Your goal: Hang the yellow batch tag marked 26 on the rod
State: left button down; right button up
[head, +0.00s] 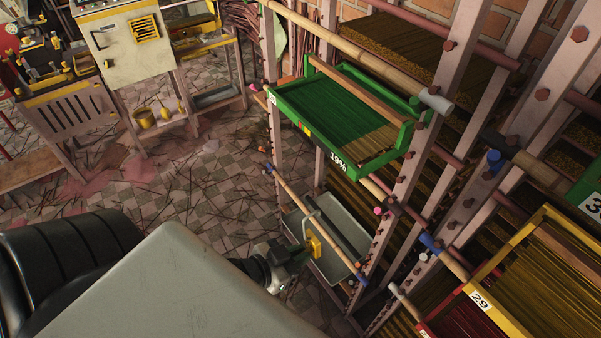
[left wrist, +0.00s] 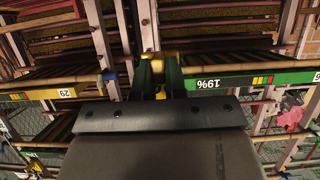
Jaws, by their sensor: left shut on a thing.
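My left gripper (head: 300,254) is shut on a small yellow tag (head: 315,244) with a grey wire loop rising from it. The tag's number cannot be read here. In the left wrist view, yellow (left wrist: 160,95) shows between the dark green fingers of the gripper (left wrist: 159,66). A bamboo rod (head: 294,193) with a blue end slants across the rack's front, just above and behind the tag in the head view. Whether the loop touches the rod cannot be told. My right gripper is not in view.
A grey metal tray (head: 338,236) sits low in the rack behind the tag. A green tray (head: 345,155) marked 19% is above it. A yellow-framed tray (head: 548,270) marked 29 is at right. Rack posts (head: 401,165) stand close by. Open tiled floor (head: 190,180) lies to the left.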

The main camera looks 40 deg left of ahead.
pick_arm(q)
jog(key=s+a+p, duration=0.2)
jog(key=s+a, duration=0.1)
jog(key=s, duration=0.4)
jog(key=shift+s, duration=0.4)
jog(key=shift+d, duration=0.1)
dwell(0.5)
